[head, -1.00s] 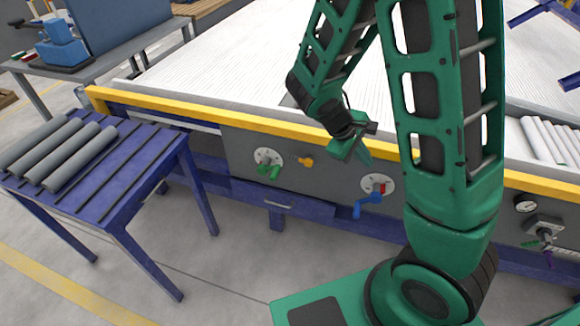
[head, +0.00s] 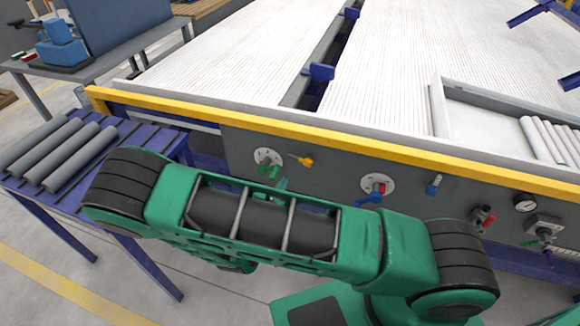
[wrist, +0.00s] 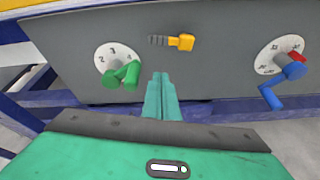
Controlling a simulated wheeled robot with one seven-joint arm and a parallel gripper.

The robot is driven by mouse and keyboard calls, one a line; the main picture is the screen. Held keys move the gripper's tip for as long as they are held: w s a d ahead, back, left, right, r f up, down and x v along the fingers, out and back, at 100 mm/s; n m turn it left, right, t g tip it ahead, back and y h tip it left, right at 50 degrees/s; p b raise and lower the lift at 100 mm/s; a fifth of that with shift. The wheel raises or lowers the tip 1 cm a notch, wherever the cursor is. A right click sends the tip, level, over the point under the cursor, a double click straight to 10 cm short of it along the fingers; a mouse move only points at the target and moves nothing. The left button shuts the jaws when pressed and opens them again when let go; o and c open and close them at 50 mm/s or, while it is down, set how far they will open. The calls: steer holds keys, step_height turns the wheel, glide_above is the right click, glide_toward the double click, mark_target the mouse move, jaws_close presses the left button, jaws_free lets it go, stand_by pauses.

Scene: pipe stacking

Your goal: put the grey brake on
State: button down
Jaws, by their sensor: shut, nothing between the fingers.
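My gripper (wrist: 161,82) is shut and empty, its green fingertips together in front of the grey panel (wrist: 215,65). In the wrist view it points between the green handle (wrist: 122,75) on a numbered dial and the blue crank (wrist: 272,95) with a red part. A yellow handle (wrist: 183,41) beside a ribbed dark strip sits above and slightly right of the tips. In the head view my arm covers most of the gripper; only a small green tip (head: 282,184) shows below the yellow handle (head: 303,161). I cannot tell which control is the grey brake.
On the right of the panel are a blue lever (head: 433,186), a red handle (head: 483,217), a gauge (head: 526,203) and a grey box (head: 543,226) with a purple handle. A yellow rail (head: 350,148) runs above. Grey pipes (head: 65,155) lie on a blue table at left.

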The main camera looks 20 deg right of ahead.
mark_target(300, 160)
steer(key=a+f+x, duration=0.1)
steer(key=x, duration=0.9)
steer(key=shift+n+t, duration=0.3)
steer(key=shift+n, duration=0.1)
step_height(300, 160, up, 4)
steer(key=shift+s+d+r, duration=0.1)
steer(key=shift+d+r, duration=0.05)
steer(key=shift+r, duration=0.1)
